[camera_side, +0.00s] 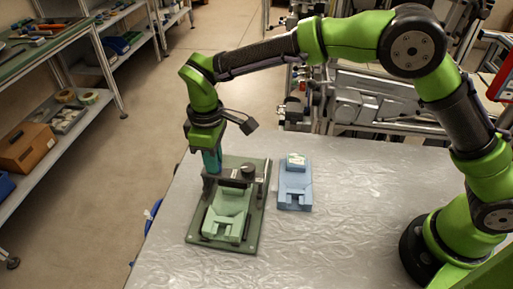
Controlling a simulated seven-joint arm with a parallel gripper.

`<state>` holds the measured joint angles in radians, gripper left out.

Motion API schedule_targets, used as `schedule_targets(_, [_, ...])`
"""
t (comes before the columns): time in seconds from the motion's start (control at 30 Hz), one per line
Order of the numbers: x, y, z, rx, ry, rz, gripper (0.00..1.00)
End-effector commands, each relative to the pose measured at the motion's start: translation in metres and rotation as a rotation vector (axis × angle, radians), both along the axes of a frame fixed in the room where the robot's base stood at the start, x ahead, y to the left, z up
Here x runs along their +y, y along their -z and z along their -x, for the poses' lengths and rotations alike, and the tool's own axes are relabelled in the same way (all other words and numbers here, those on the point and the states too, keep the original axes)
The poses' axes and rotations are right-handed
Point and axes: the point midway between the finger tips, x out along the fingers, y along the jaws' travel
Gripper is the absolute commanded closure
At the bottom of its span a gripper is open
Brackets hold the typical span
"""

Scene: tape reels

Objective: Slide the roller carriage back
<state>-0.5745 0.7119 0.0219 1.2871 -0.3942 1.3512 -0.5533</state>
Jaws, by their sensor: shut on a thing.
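The roller carriage (235,183) is a dark bar across a dark green base plate (193,238), with a round black knob (248,171) near its right end. My gripper (212,172) points down at the left end of the carriage and is shut on it. The fingertips and the exact grip are too small to make out. A light green cradle (228,211) sits on the plate, on the near side of the carriage.
A blue cradle (294,190) with a pale block (296,160) at its far end stands on the table right of the plate. The grey table (330,240) is clear in front of it. Shelves (75,130) stand beyond the table at left.

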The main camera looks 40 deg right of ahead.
Motion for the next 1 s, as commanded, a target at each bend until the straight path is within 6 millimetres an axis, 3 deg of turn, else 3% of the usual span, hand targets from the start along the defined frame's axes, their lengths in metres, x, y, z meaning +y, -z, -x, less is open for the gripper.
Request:
schedule_targets(0.3, [-0.05,0.0,-0.049,-0.005,0.006,0.001,1.0])
schedule_targets(0.7, [-0.06,-0.001,-0.058,-0.01,0.002,0.004,1.0])
schedule_targets(0.73, [-0.061,-0.001,-0.058,-0.011,0.002,0.005,0.82])
schedule_targets(0.8, [-0.061,-0.001,-0.059,-0.012,0.002,0.005,0.71])
schedule_targets(0.9, [-0.06,-0.001,-0.058,-0.01,0.002,0.004,0.57])
schedule_targets(1.0, [-0.059,-0.001,-0.057,-0.007,0.002,0.003,0.57])
